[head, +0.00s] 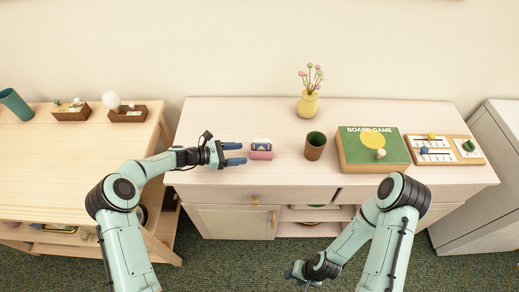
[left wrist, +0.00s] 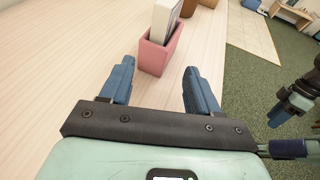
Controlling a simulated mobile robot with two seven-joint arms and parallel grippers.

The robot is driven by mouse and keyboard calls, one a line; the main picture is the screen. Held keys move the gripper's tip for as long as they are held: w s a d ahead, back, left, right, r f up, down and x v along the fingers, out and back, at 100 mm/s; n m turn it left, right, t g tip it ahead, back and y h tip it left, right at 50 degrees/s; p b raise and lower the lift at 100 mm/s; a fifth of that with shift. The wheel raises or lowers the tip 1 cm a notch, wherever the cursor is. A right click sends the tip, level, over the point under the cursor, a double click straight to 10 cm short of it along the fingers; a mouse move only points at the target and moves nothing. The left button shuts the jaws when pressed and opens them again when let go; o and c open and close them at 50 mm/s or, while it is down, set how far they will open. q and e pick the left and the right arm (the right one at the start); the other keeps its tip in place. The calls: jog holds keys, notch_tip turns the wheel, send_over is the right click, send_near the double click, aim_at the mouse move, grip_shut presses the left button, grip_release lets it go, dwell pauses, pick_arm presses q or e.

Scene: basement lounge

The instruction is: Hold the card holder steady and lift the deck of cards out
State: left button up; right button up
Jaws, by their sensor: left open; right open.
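The card holder (head: 261,155) is a small pink box standing on the pale cabinet top, left of its middle. The deck of cards (head: 261,142) stands upright in it with its upper part showing. In the left wrist view the pink card holder (left wrist: 158,54) and the white-edged deck (left wrist: 163,20) are just beyond my fingertips. My left gripper (head: 236,154) is open, its blue fingers pointing right at the holder, close to its left side and empty. In the left wrist view the left gripper (left wrist: 158,75) shows a wide gap. My right gripper (head: 298,276) is low in front of the cabinet, away from the holder.
A brown cup (head: 315,146) stands right of the holder. A green board game box (head: 372,149) and a tray with pieces (head: 444,149) are farther right. A yellow vase (head: 308,104) stands behind. A wooden table (head: 70,155) is at left. Bare cabinet top lies around the holder.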

aim_at(258, 153)
pick_arm(q)
jog(key=x, duration=0.8)
jog(key=shift+w+d+f+p, duration=0.1)
jog(key=shift+d+p, duration=0.15)
jog(key=shift+p, duration=0.1)
jog(key=c, duration=0.8)
jog(key=shift+c, duration=0.3)
